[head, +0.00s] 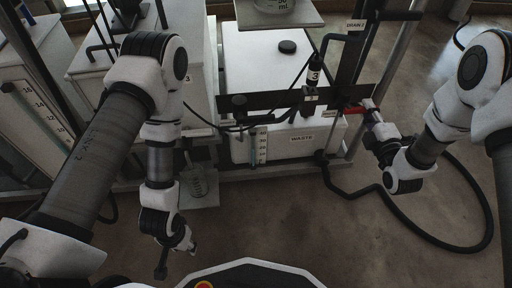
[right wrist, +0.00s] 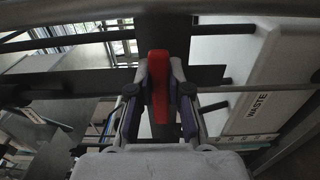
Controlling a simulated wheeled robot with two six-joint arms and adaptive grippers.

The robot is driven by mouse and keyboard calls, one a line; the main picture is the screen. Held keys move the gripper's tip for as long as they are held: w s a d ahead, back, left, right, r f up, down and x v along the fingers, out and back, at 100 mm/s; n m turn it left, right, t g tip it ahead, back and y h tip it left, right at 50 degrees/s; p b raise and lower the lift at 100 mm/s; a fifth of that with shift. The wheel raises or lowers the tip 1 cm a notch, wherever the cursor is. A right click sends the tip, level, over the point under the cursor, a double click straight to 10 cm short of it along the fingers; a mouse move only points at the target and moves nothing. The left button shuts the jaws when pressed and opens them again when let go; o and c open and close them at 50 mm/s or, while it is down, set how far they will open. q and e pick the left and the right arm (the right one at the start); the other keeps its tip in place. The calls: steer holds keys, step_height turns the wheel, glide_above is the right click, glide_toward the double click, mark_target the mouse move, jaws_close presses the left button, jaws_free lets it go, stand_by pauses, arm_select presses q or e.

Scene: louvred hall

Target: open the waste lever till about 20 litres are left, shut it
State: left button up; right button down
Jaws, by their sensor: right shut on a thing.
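The white waste tank (head: 285,60) stands behind a black crossbar, with a "WASTE" label (head: 302,139) on its front. A level gauge (head: 258,146) with a blue scale is on its front left; I cannot read the level for certain. The red waste lever (head: 354,110) points right from the black pipework. My right gripper (head: 366,110) is shut on the lever. In the right wrist view the lever (right wrist: 158,75) sits between both fingers. My left gripper (head: 178,261) hangs low over the floor with its fingers apart and empty.
White tanks with printed scales (head: 40,105) stand at left. A black hose (head: 440,238) loops over the floor at right. The middle floor (head: 290,215) is clear.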

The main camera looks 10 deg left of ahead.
steer(key=c, duration=1)
jaws_free()
steer(key=shift+s+a+f, duration=0.1)
steer(key=shift+a+f, duration=0.05)
steer(key=shift+f, duration=0.05)
steer(key=shift+c, duration=0.2)
steer(key=shift+r, duration=0.1)
steer(key=p+v, duration=0.1)
steer(key=v, duration=0.6)
steer(key=shift+r, duration=0.1)
steer(key=v, duration=1.2)
